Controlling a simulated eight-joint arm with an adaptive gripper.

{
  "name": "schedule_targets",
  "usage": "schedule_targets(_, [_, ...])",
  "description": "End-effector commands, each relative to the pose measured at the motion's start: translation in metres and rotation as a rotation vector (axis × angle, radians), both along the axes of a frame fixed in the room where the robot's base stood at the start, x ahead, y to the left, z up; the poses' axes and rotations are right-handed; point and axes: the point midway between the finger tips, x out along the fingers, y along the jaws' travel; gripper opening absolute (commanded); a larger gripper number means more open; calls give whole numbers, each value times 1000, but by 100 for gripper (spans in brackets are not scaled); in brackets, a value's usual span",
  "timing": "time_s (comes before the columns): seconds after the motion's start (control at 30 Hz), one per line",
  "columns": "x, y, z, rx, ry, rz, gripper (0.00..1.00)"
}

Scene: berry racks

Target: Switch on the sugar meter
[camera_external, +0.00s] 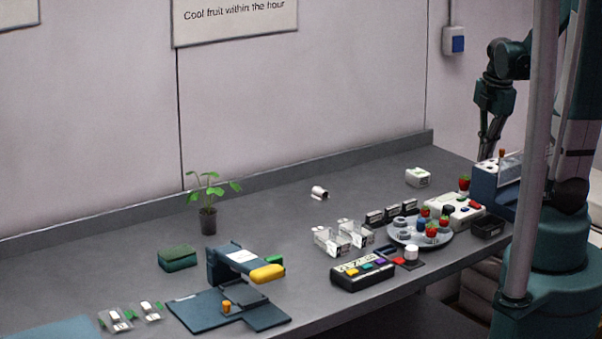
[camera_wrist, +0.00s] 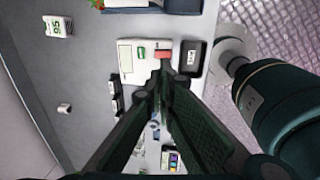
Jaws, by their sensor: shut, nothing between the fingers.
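A white box-like device (camera_external: 455,212), which seems to be the sugar meter, stands at the right end of the bench. In the wrist view the white device (camera_wrist: 128,72) shows a pale panel, a small green mark and a red block at its right side. Whether it is on cannot be told. My gripper (camera_external: 487,152) is above the bench's right end, pointing down, beyond the blue device. In the wrist view my gripper (camera_wrist: 164,82) is shut and empty, its fingertips overlapping the view just below the red block. No contact can be made out.
A black tray (camera_external: 490,228) sits beside the white device. A blue device (camera_external: 492,190) with a clear lid stands at the far right. A round grey plate (camera_external: 405,241) holds berries and cups. A button box (camera_external: 362,277) is nearer.

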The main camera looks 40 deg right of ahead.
Motion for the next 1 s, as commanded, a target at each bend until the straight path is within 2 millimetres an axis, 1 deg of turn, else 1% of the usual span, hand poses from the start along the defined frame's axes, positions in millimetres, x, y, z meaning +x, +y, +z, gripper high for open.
schedule_targets(0.17, [1,0,-4,0,0,0,0])
schedule_targets(0.37, [2,0,-15,0,0,0,0])
schedule_targets(1.0, [10,0,-68,0,0,0,0])
